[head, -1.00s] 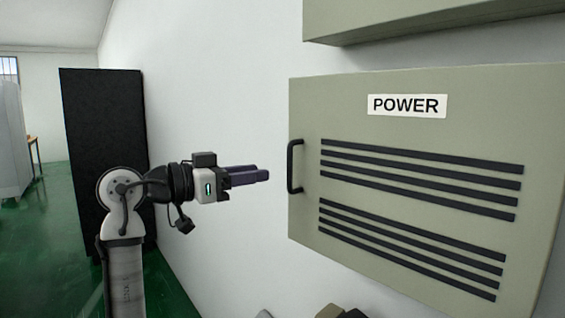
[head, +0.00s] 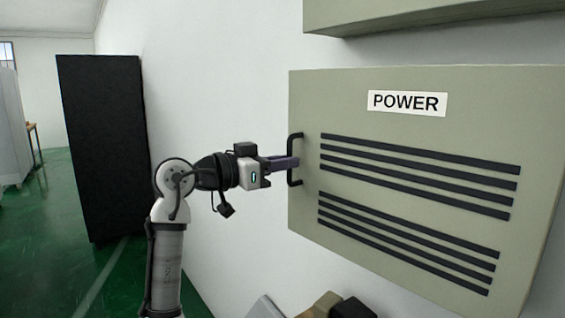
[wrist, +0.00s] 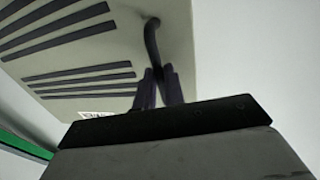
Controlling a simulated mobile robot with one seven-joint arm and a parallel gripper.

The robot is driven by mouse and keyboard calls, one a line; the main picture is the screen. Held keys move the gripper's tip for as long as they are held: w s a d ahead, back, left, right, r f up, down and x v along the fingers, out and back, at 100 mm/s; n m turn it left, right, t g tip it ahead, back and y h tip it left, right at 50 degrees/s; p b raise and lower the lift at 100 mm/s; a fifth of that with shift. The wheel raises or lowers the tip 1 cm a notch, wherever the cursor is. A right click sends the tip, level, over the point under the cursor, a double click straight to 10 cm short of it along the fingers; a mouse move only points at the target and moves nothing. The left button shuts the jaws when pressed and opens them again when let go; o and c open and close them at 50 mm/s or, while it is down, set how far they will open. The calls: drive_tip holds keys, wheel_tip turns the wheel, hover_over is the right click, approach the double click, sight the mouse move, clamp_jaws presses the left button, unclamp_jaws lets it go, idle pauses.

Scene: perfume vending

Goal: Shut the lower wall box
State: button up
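The lower wall box (head: 425,145) is beige-green, with a POWER label and dark slots on its front. Its dark bar handle (head: 293,160) is upright at the front's left edge. In the head view, my gripper (head: 296,162) reaches the handle from the left. In the wrist view, the handle (wrist: 152,38) runs down between the two fingertips (wrist: 158,72), which look closed around it with only a narrow gap. The contact is partly hidden. How far the front stands from the wall is hard to tell from here.
An upper box (head: 400,14) of the same colour is on the wall (head: 215,60) above. A tall black cabinet (head: 100,150) stands behind my arm at the left. Dark and tan objects (head: 335,305) are low at the bottom. Green floor (head: 40,230) is open at the left.

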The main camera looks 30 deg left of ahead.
sight(300, 156)
clamp_jaws()
drive_tip(key=w, duration=0.3)
drive_tip(key=shift+w+d+r+p, duration=0.2)
drive_tip(key=shift+w+d+p, duration=0.1)
drive_tip(key=shift+w, duration=0.1)
drive_tip(key=shift+o, duration=0.8)
unclamp_jaws()
drive_tip(key=o, duration=0.4)
drive_tip(key=shift+w+f, duration=0.2)
drive_tip(key=shift+w, duration=0.1)
drive_tip(key=shift+o, duration=0.2)
drive_tip(key=shift+s, duration=0.1)
drive_tip(key=shift+s, duration=0.1)
